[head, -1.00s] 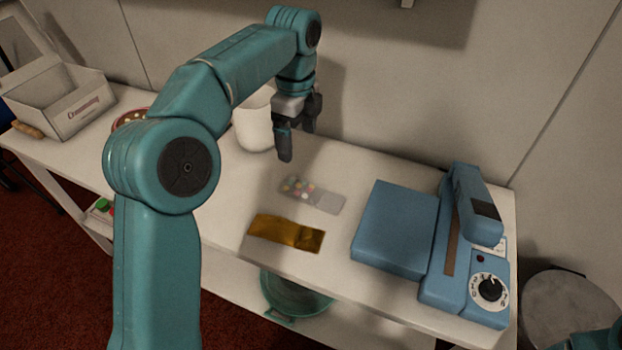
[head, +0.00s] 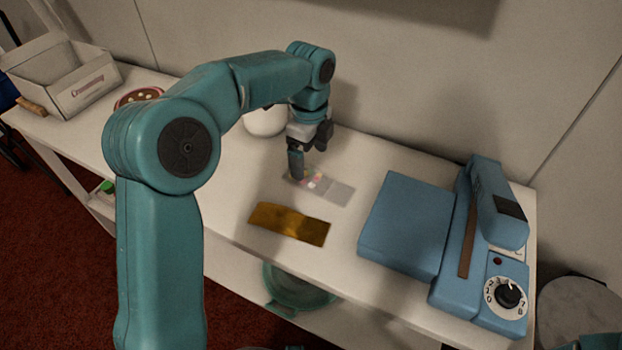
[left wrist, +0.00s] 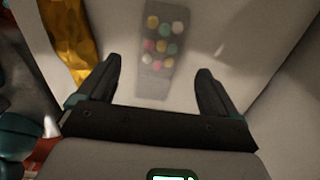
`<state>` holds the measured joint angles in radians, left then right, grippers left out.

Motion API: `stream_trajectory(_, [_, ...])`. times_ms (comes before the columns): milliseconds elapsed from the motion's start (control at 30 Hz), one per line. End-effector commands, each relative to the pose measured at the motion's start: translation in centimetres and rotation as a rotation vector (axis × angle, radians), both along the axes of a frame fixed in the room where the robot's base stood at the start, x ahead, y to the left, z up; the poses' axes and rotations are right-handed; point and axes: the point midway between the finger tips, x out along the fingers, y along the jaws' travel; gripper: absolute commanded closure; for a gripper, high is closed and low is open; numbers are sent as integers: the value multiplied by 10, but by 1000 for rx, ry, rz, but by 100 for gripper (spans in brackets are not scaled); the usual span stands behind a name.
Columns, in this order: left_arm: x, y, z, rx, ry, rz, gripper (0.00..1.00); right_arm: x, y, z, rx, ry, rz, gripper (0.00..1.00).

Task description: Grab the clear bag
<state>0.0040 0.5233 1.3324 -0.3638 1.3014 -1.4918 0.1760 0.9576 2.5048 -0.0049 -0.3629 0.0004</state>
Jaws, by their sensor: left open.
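The clear bag (head: 338,192) lies flat on the white table, with several coloured round pieces showing at one end. My left gripper (head: 309,160) is open and empty, pointing down above the end with the pieces and partly covering it in the head view. In the left wrist view the bag (left wrist: 155,80) lies between the two spread fingers and beyond them, apart from both. My right gripper is not in view.
A gold packet (head: 289,223) lies in front of the bag. A blue sealing machine (head: 405,225) stands to the right. A white container (head: 265,122) is behind the gripper, near the wall. An open box (head: 65,80) stands far left.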

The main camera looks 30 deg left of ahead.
Motion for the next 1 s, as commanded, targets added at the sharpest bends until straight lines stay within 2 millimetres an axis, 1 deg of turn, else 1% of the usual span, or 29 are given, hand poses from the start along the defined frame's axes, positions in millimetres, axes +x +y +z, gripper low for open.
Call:
stream_trajectory(200, [0, -2, -35, 0, 5, -2, 7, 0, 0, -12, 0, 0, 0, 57])
stream_trajectory(300, [1, -2, -47, 0, 3, -1, 7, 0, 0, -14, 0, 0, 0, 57])
stream_trajectory(400, [2, -3, -52, 0, 1, -1, 7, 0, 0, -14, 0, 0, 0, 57])
stream_trajectory(600, [2, -3, -52, -1, 0, -1, 7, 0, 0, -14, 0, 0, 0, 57])
stream_trajectory(633, [2, -2, -52, -1, 1, -1, 14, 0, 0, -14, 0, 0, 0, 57])
stream_trajectory(667, [2, -3, -52, -1, 1, -1, 23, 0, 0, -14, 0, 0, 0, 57])
stream_trajectory(700, [2, -2, -52, -1, 1, -1, 36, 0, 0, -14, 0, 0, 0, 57])
stream_trajectory(767, [2, -3, -52, -1, 1, -1, 56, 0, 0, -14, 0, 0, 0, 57])
stream_trajectory(800, [2, -2, -52, -1, 1, -1, 68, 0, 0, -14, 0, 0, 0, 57])
stream_trajectory(1000, [2, -2, -51, -1, 1, -1, 68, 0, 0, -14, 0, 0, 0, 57])
